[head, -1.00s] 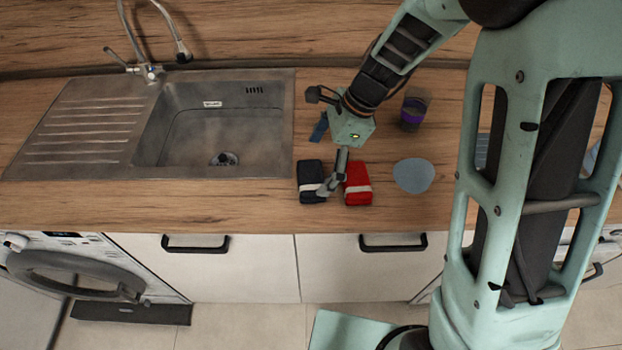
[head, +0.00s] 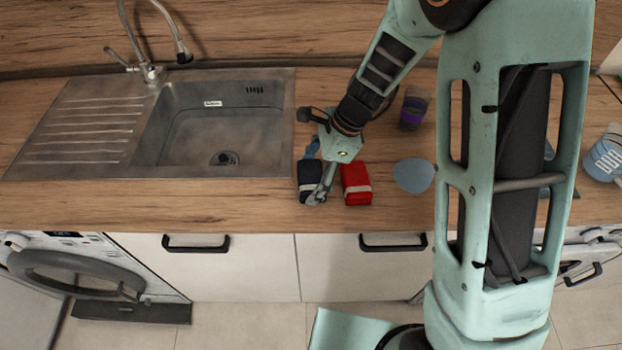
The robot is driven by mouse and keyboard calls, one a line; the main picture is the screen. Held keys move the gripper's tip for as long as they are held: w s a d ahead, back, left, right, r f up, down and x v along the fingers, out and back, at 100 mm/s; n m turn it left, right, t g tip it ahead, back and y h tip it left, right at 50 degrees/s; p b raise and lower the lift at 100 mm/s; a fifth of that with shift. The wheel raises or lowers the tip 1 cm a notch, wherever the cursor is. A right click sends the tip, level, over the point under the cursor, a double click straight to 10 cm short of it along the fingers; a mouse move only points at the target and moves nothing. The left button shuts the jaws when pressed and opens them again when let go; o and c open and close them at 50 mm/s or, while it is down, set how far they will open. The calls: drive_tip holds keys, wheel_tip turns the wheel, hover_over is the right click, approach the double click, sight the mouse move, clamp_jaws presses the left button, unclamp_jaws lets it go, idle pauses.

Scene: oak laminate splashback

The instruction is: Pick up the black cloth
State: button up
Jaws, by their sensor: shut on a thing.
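The black cloth (head: 309,172), a dark folded bundle with a pale band, lies on the wooden worktop right of the sink. My gripper (head: 317,198) points down at its near right part and is shut on it. The fingers cover some of the cloth and its band. The cloth appears to rest on the worktop still. A red cloth (head: 356,180) of similar shape with a pale band lies close on the right, apart from the fingers.
A blue item (head: 311,148) lies behind the black cloth, partly hidden. A round grey-blue disc (head: 414,175) and a cup with a purple band (head: 413,112) are to the right. The steel sink (head: 215,122) is left. A blue patterned container (head: 606,157) stands far right.

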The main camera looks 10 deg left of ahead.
sight(304, 177)
drive_tip(key=shift+r, duration=0.1)
drive_tip(key=shift+c, duration=0.3)
drive_tip(key=shift+r+p, duration=0.8)
drive_tip(key=shift+p, duration=0.05)
wheel_tip(304, 177, up, 2)
drive_tip(key=shift+r+p, duration=0.1)
drive_tip(key=shift+p, duration=0.9)
drive_tip(key=s+d+r+p, duration=0.1)
drive_tip(key=r, duration=0.1)
drive_tip(key=s+d+r+p, duration=0.1)
drive_tip(key=r, duration=0.1)
drive_tip(key=s+d+r+p, duration=0.1)
drive_tip(key=p, duration=0.1)
drive_tip(key=shift+s+d+r, duration=0.15)
drive_tip(key=shift+s+r, duration=0.05)
drive_tip(key=shift+r, duration=0.2)
drive_tip(key=s+d+r, duration=0.3)
drive_tip(key=s+d, duration=0.3)
drive_tip(key=shift+s+d, duration=0.2)
drive_tip(key=shift+s, duration=0.2)
drive_tip(key=shift+r, duration=0.1)
